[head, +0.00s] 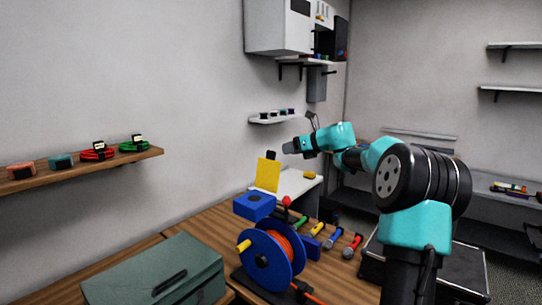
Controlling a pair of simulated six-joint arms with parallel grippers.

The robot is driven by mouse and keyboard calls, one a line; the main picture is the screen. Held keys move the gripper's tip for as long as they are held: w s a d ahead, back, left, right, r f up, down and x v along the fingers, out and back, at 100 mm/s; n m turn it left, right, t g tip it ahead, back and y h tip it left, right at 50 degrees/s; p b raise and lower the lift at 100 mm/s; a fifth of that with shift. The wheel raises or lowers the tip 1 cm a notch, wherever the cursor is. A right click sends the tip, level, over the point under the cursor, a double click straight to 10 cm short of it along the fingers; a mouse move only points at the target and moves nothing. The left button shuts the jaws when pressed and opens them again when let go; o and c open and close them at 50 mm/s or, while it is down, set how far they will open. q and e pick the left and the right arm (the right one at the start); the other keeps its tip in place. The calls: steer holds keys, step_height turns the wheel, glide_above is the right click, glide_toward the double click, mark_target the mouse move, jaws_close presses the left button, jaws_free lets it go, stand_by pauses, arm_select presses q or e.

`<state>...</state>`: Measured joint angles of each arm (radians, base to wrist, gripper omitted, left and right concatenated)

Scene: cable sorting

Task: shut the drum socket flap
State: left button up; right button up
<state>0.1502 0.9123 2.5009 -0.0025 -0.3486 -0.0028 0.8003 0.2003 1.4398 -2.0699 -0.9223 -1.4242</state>
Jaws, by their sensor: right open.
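The cable drum (262,262) is a blue reel wound with orange cable, standing on the wooden table. A blue socket box (252,207) sits at its top, with a dark round socket on it. The yellow flap (268,174) stands raised, nearly upright, at the back of the box, so the socket is uncovered. My right gripper (290,148) is in the air above and to the right of the flap, apart from it. It is open, and I see nothing in it; its fingers are small here. My left gripper is out of view.
A grey-green case (158,272) lies left of the drum. Several coloured connectors (334,238) lie to its right. A wooden shelf (85,168) on the left wall holds cable coils. A white surface (298,185) is behind the table.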

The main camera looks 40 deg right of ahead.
mark_target(271, 154)
steer(key=x, duration=0.9)
steer(key=shift+w+a, duration=0.1)
steer(key=shift+w, duration=0.05)
jaws_close()
